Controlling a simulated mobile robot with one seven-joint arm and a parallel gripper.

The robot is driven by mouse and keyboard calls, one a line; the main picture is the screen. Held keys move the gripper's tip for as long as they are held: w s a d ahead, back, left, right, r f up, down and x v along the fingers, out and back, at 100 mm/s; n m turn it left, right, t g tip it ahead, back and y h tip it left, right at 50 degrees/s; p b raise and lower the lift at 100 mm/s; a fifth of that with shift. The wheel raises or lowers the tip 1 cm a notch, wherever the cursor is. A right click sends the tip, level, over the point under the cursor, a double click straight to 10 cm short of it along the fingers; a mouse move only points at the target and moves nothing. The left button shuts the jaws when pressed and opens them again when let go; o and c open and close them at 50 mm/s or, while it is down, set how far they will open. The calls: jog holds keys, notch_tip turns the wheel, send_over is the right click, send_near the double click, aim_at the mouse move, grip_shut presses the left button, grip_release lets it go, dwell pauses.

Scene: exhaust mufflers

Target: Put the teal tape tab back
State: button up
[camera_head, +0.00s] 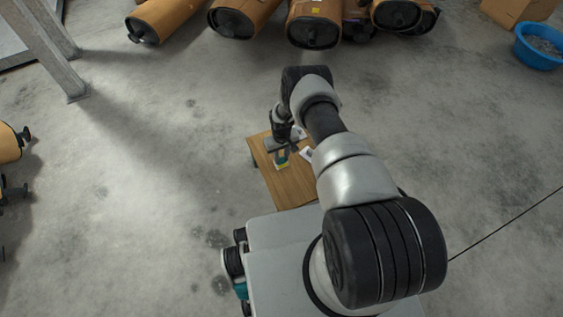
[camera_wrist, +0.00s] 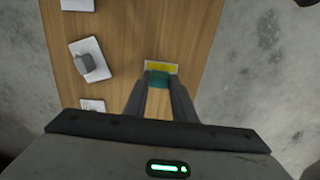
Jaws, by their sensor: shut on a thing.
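The teal tape tab (camera_wrist: 158,78) sits between my fingertips in the wrist view. My gripper (camera_wrist: 159,82) is shut on it, with one finger on each side. A pale card with a yellow patch (camera_wrist: 161,67) lies just beyond the tab on the wooden table (camera_wrist: 130,40). In the head view the yellow patch (camera_head: 282,165) shows near the table's left part, just below my gripper (camera_head: 281,152). I cannot tell whether the tab touches the card or is held just above it.
A white card with a grey object (camera_wrist: 90,62) lies left on the table, with other white cards (camera_wrist: 77,4) near that edge. Concrete floor surrounds the small table. Large brown mufflers (camera_head: 317,22) and a blue tub (camera_head: 538,47) stand at the back.

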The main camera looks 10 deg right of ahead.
aim_at(281, 159)
jog(key=shift+f+b, duration=0.35)
jog(key=shift+f, duration=0.95)
jog(key=shift+f, duration=0.15)
jog(key=o, duration=1)
